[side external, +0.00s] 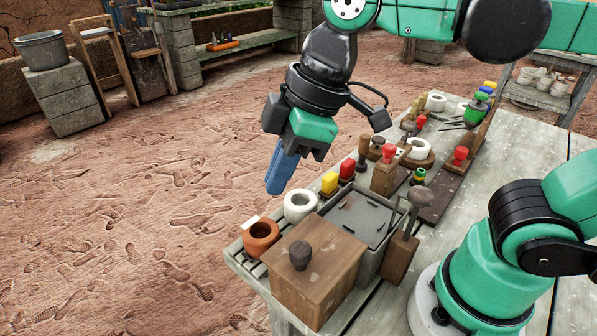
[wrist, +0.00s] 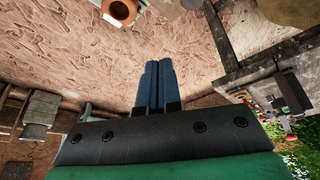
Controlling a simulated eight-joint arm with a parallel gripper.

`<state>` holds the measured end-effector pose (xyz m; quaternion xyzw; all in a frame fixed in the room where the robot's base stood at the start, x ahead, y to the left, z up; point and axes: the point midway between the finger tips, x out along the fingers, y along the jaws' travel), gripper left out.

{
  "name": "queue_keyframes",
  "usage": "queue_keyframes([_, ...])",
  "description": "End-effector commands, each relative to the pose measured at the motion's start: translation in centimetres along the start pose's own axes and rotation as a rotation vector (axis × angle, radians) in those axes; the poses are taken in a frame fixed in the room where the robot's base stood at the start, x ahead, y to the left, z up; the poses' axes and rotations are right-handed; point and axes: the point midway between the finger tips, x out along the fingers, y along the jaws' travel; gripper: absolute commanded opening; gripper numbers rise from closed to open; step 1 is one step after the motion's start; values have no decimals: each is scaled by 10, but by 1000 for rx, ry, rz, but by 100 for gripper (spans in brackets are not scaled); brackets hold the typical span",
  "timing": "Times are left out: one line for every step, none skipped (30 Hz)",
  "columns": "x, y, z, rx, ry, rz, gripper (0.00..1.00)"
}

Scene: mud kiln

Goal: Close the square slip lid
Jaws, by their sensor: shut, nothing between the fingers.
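A grey square box (side external: 362,219) stands near the table's left end. The square box is not clearly identifiable in the wrist view.
A terracotta pot (side external: 261,238), a white ring-shaped pot (side external: 299,206), and yellow (side external: 329,183) and red-topped tools (side external: 347,168) line the table's far edge. A wooden holder with an upright tool (side external: 400,256) stands right of the grey box. The table's near right part (side external: 497,160) is clear.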

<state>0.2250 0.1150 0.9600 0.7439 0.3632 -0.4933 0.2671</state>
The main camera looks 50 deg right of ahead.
Motion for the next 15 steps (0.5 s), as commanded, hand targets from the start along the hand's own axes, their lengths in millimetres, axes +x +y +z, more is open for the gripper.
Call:
queue_keyframes([-7, -18, -10, -129, -15, -63, 0])
queue_keyframes([-11, -26, -14, -196, -22, -96, 0])
queue_keyframes([-15, -35, -18, -268, -28, -132, 0])
queue_keyframes([-18, -40, -20, -309, -31, -152, 0])
queue_keyframes([-19, -44, -21, -341, -34, -167, 0])
queue_keyframes([-20, -47, -22, -367, -35, -179, 0])
queue_keyframes([-19, -49, -22, -377, -35, -184, 0])
queue_keyframes([-17, -50, -22, -381, -35, -186, 0])
queue_keyframes([-14, -50, -22, -381, -35, -186, 0])
queue_keyframes([-10, -50, -22, -380, -35, -185, 0])
queue_keyframes([-6, -50, -22, -379, -35, -184, 0])
queue_keyframes([-1, -51, -21, -378, -35, -184, 0])
queue_keyframes([4, -52, -20, -377, -35, -183, 0])
queue_keyframes([9, -53, -20, -377, -35, -183, 0])
queue_keyframes([15, -54, -20, -378, -35, -183, 0])
